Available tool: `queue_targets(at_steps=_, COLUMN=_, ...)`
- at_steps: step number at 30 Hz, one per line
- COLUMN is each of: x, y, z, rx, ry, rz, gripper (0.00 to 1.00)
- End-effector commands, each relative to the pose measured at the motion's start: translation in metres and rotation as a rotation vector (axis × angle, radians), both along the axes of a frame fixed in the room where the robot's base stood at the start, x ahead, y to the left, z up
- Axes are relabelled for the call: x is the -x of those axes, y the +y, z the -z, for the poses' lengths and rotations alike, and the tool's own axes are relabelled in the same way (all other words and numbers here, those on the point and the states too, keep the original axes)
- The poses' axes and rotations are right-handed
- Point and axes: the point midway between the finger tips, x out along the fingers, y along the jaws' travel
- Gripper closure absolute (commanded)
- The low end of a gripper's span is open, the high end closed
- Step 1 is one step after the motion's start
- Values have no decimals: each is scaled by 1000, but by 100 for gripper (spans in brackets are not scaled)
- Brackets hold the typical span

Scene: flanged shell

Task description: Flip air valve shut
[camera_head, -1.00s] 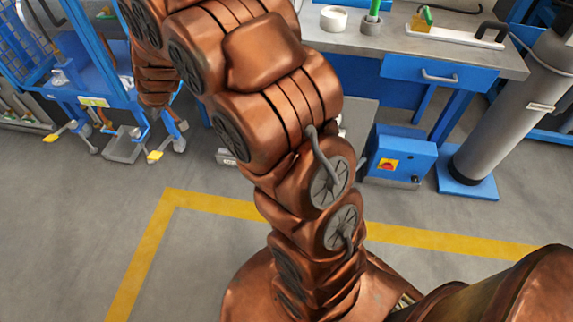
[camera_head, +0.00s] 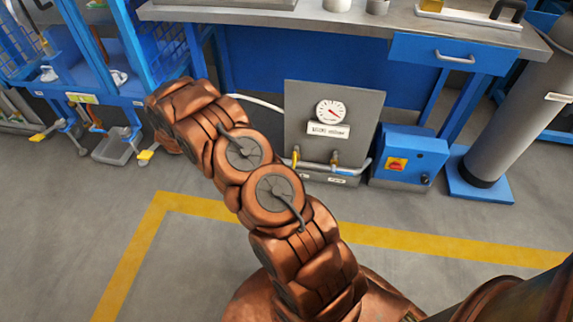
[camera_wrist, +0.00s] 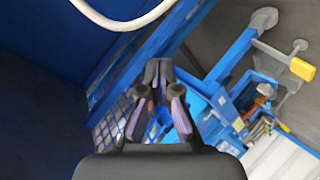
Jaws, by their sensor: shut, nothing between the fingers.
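A grey upright panel (camera_head: 360,115) with a round dial gauge (camera_head: 331,112) and a label plate stands on the floor under the workbench. A pipe (camera_head: 316,165) runs along its lower front. Two small valve handles sit on this pipe: a yellow left one (camera_head: 295,157) and a right one (camera_head: 334,158). They are too small for me to tell which is the air valve or its exact position. My gripper (camera_wrist: 158,68) is shut and empty in the wrist view, away from the valves, which do not show there. In the head view my arm hides it.
A blue box with a red-and-yellow switch (camera_head: 397,163) stands right of the panel. A grey cylinder (camera_head: 520,110) is farther right. A blue trolley (camera_head: 75,70) is at left. A white hose (camera_head: 258,102) leads to the panel; a pale hose (camera_wrist: 122,24) crosses the wrist view. The workbench (camera_head: 340,20) overhangs.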

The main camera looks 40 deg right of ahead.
Motion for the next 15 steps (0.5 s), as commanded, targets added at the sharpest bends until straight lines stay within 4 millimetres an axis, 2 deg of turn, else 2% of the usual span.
queue_targets(at_steps=1, x=5, y=-11, z=28, rx=42, ry=11, rz=25, gripper=100)
queue_targets(at_steps=3, x=13, y=-26, z=54, rx=105, ry=28, rz=60, gripper=100)
queue_targets(at_steps=8, x=37, y=-56, z=105, rx=247, ry=74, rz=143, gripper=100)
queue_targets(at_steps=15, x=93, y=-94, z=180, rx=469, ry=188, rz=276, gripper=100)
